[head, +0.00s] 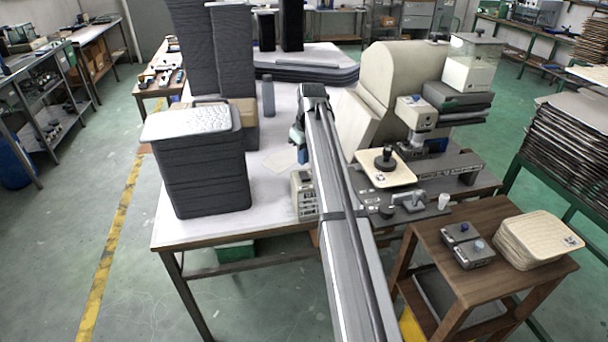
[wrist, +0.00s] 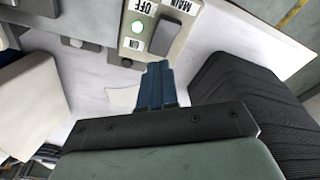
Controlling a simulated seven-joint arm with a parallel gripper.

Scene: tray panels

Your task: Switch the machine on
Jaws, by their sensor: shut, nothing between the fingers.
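The machine (head: 405,85) is a large cream-coloured unit on the white table, right of my arm. A small beige switch box (head: 304,196) stands at the table's front, just left of my arm.
A tall stack of dark trays (head: 203,175) stands left of the box, with taller stacks behind. A grey bottle (head: 268,97) stands farther back. A wooden stand (head: 480,225) at the right holds a small two-knob box (head: 467,246) and cream panels (head: 535,240).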

